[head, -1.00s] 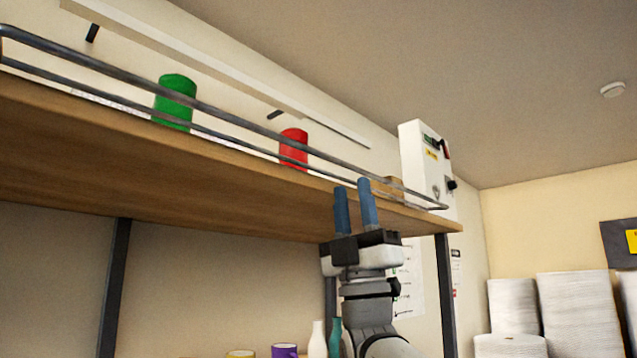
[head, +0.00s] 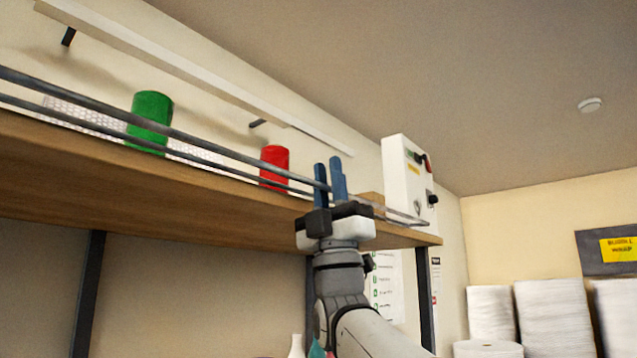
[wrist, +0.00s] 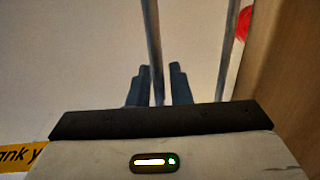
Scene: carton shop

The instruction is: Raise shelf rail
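The shelf rail (head: 230,152) is a pair of grey metal bars along the front edge of the wooden shelf (head: 150,190). It appears low, just above the board. My gripper (head: 330,172) points upward at the rail near the shelf's right part. In the wrist view, the upper bar (wrist: 154,50) runs between the two blue fingers of my gripper (wrist: 159,85), with a visible gap beside the right finger. The fingers are apart and not clamped on it. The second bar (wrist: 227,55) lies to the right, outside the fingers.
A green can (head: 151,118) and a red can (head: 273,165) stand on the shelf behind the rail. A white control box (head: 402,180) is at the shelf's right end. White rolls (head: 553,318) stand at the lower right. The space above my fingers looks clear.

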